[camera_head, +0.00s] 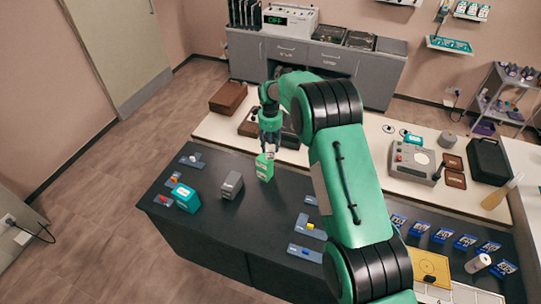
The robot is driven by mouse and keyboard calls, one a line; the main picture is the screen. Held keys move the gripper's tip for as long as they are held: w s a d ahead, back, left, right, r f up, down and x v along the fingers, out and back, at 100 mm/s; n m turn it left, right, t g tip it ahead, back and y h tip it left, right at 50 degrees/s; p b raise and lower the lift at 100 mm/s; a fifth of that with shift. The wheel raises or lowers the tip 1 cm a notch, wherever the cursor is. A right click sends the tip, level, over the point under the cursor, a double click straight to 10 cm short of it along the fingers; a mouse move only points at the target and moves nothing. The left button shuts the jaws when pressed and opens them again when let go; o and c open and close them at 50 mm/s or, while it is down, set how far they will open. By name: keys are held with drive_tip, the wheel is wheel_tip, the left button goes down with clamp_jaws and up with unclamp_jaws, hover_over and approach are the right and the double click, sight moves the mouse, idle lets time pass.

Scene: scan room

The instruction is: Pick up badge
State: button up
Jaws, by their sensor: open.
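My gripper (269,150) hangs pointing down over the dark table (232,232). Its jaws are open, just above and close to the top of a green box (264,168); I cannot tell whether they touch it. I cannot make out for certain which thing is the badge. Several small blue cards with white markings lie on the right part of the table, one of them a blue card (441,235), well away from my gripper. My arm hides part of the table's middle.
A grey box (231,185) and a teal box (186,198) stand left of the green box. Small grey holders, such as a holder (310,227), lie nearby. A white counter behind bears a brown box (228,97), a grey device (414,162) and a black case (489,161).

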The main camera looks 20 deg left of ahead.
sight(271, 151)
drive_tip(key=shift+f, duration=0.8)
drive_tip(key=shift+f, duration=0.1)
drive_tip(key=shift+d+f+p, duration=0.1)
drive_tip(key=shift+f+p, duration=0.55)
drive_tip(key=shift+f, duration=1.8)
clamp_jaws()
